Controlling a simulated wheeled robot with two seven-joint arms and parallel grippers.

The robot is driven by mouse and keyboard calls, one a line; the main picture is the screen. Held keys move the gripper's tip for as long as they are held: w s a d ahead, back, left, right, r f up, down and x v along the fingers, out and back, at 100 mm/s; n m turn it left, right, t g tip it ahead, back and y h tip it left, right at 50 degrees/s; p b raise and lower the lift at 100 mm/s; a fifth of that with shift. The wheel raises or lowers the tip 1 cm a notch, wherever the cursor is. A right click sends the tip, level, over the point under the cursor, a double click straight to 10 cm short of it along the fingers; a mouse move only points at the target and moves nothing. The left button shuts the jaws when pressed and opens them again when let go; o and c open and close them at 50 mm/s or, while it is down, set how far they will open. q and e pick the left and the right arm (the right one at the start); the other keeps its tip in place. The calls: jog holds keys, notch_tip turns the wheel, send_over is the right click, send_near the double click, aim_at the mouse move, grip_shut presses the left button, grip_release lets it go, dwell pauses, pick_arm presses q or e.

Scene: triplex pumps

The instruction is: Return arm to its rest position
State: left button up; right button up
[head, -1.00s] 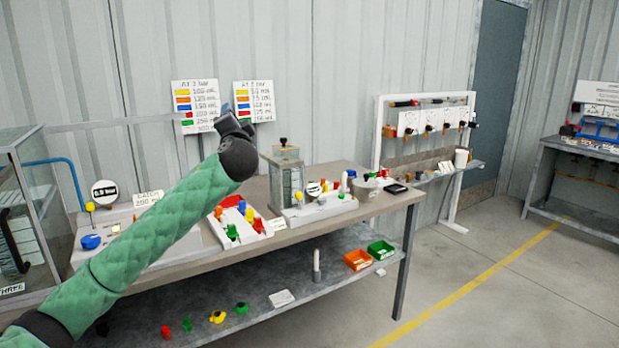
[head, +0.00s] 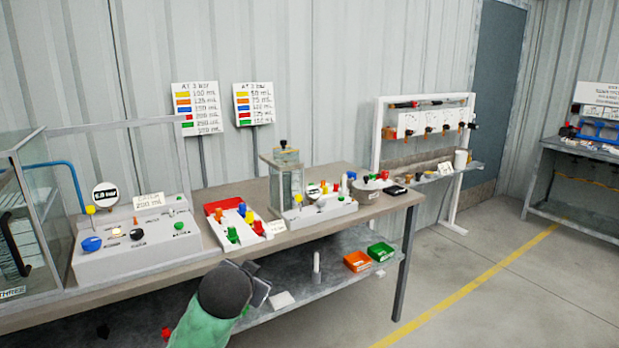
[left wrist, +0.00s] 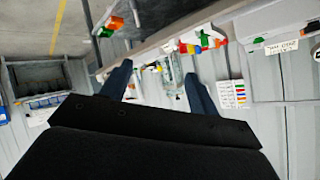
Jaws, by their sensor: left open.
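My left arm, in a green quilted sleeve, comes in at the bottom of the head view. Its gripper (head: 262,290) is low, in front of the workbench's (head: 300,237) lower shelf, with the fingers pointing right and partly hidden by the black wrist. In the left wrist view the two dark blue fingers of the gripper (left wrist: 158,88) stand well apart with nothing held between them. My right gripper is in neither view.
The bench top carries a control panel (head: 150,250), a red-and-white tray (head: 258,236) of coloured parts and a clear tank (head: 287,180). Orange (head: 357,261) and green (head: 381,252) bins sit on the lower shelf. Open floor (head: 500,285) lies right.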

pick_arm(q)
jog(key=s+f+n+g, duration=0.1)
jog(key=s+f+g, duration=0.3)
jog(key=s+f, duration=1.3)
jog(key=s+f+n+g+h+p, duration=0.1)
jog(key=s+f+g, duration=0.4)
jog(key=s+f, duration=1.2)
jog(key=s+n, duration=0.1)
jog(key=s, duration=0.4)
jog(key=shift+a+n, duration=0.25)
jog(key=shift+n, duration=0.05)
jog(key=shift+s, duration=0.15)
dwell(1.3)
